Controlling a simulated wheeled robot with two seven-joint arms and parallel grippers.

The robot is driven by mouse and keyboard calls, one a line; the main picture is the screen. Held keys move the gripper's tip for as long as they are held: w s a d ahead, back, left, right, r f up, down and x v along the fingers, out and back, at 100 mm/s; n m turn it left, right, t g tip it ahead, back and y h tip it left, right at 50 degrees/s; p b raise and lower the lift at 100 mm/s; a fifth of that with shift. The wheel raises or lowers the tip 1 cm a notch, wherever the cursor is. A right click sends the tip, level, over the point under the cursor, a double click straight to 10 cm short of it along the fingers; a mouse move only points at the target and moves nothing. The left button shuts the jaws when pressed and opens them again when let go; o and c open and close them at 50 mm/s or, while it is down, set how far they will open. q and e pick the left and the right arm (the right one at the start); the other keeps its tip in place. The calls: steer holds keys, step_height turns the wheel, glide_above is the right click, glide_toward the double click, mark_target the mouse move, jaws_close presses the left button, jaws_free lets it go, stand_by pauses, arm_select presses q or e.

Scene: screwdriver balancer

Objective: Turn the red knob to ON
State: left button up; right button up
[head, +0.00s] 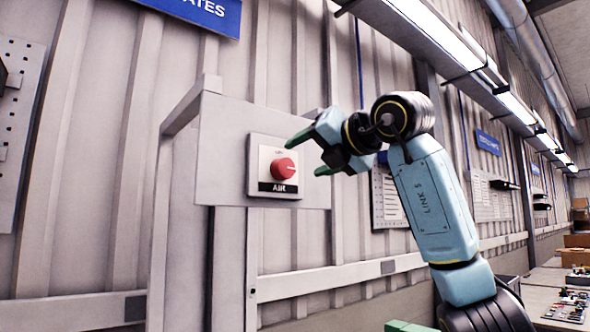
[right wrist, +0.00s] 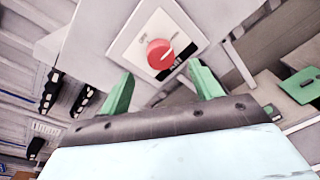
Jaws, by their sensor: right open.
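The red knob (head: 283,168) sits on a pale square plate (head: 262,153) with a black AIR label, fixed to a grey panel (head: 222,130). My right gripper (head: 306,154) is just right of the knob in the head view, its green fingers pointing toward the plate. It is open and empty, apart from the knob. In the right wrist view the knob (right wrist: 160,54) shows ahead of and between the open fingers (right wrist: 163,82), with a white line on its face. The small lettering on the plate is too blurred to read surely. My left gripper is not in view.
The panel stands on a grey frame (head: 160,240) before a corrugated wall. Pegboards (head: 390,195) hang behind my right arm. A bench (head: 550,300) with small parts stands at the far right. The space before the knob is clear except for my gripper.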

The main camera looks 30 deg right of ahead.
steer(key=s, duration=0.6)
steer(key=shift+s+d+r+b, duration=0.25)
steer(key=shift+s+r+b, duration=0.15)
steer(key=shift+b, duration=0.05)
